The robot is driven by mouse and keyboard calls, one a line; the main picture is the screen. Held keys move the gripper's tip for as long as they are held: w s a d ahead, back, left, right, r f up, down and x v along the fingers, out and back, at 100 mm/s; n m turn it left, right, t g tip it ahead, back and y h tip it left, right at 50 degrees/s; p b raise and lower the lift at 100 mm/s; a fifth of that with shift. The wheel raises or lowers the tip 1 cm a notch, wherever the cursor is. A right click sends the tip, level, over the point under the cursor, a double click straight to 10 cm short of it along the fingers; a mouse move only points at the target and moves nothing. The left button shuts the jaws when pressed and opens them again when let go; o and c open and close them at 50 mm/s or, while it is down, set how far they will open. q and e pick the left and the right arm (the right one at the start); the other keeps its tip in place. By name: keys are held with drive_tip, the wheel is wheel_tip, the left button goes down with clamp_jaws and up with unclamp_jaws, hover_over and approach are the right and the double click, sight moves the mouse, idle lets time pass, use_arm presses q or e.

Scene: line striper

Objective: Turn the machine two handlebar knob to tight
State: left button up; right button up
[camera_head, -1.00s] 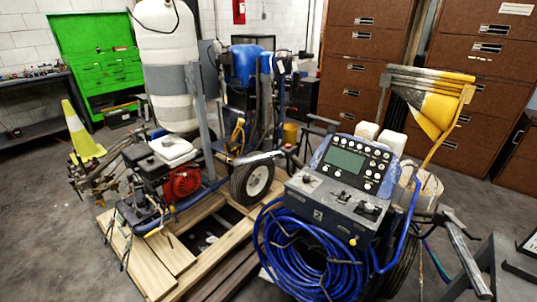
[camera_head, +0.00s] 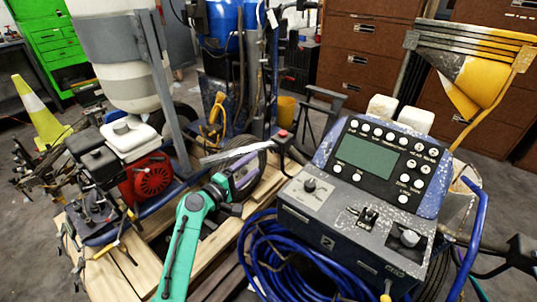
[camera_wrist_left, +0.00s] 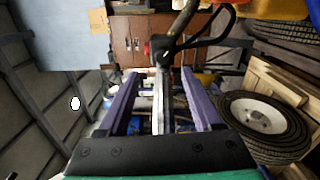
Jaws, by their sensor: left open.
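The nearer striping machine has a grey control console (camera_head: 345,225) with a screen and several knobs. A dark handlebar end with a red-topped part (camera_head: 283,134) stands left of the console; in the wrist view the red part (camera_wrist_left: 147,49) shows beyond my fingers. I cannot tell which part is the named knob or its setting. My left gripper (camera_head: 254,158), with purple fingers on a teal arm, is near this bar, left of the console. In the wrist view its fingers (camera_wrist_left: 160,75) are apart, with a pale bar in line between them. My right gripper is out of view.
A second machine with a red engine (camera_head: 148,178) and white tank (camera_head: 125,75) stands left on a wooden pallet (camera_head: 105,278). Coiled blue hose (camera_head: 275,255) hangs below the console. A wheel (camera_wrist_left: 262,115) is close right of my fingers. Brown drawers (camera_head: 362,45) stand behind.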

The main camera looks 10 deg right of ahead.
sight(272, 150)
use_arm(q)
drive_tip(key=x, duration=0.2)
drive_tip(key=b+x, duration=0.1)
drive_tip(key=x, duration=0.2)
drive_tip(key=b+x, duration=0.1)
drive_tip(key=x, duration=0.2)
drive_tip(key=shift+a+f, duration=0.1)
drive_tip(key=shift+f, duration=0.25)
drive_tip(key=shift+w+d+r, duration=0.1)
drive_tip(key=shift+w+d, duration=0.25)
drive_tip(key=shift+d, duration=0.1)
clamp_jaws()
drive_tip(key=m+b, duration=0.1)
drive_tip(key=b, duration=0.1)
drive_tip(key=shift+f+m+b, duration=0.3)
drive_tip(key=shift+b, duration=0.05)
drive_tip(key=shift+r+m+b, duration=0.1)
drive_tip(key=shift+m+b, duration=0.25)
drive_tip(key=shift+m, duration=0.05)
drive_tip(key=shift+r, duration=0.25)
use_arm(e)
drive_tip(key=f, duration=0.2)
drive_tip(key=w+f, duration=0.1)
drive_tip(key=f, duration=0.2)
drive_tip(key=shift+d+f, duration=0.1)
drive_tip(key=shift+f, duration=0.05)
